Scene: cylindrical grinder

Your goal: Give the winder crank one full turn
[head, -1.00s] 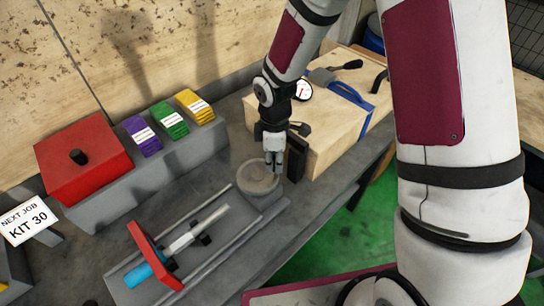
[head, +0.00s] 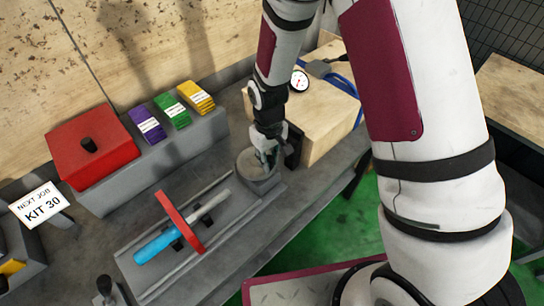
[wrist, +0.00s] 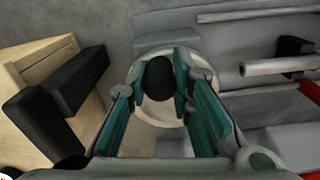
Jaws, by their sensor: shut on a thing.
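My gripper (head: 268,160) is shut on a black knob, seen between its green-padded fingers in the wrist view (wrist: 159,78). The knob sits over a round pale disc (wrist: 158,112), the winder crank, which also shows as a grey round base in the head view (head: 250,167). The fingers hide part of the disc and the knob's sides. Left of it in the head view, a red plate (head: 180,222) stands across a rod that is blue (head: 155,245) on its left side and white (head: 214,203) on its right.
A wooden box (head: 318,115) with a dial (head: 299,80) and black handle stands close to the right of my gripper. A red box (head: 95,145) and purple, green and yellow packs line the back. A sign (head: 41,205) reads "NEXT JOB KIT 30". Green floor lies beyond the bench edge.

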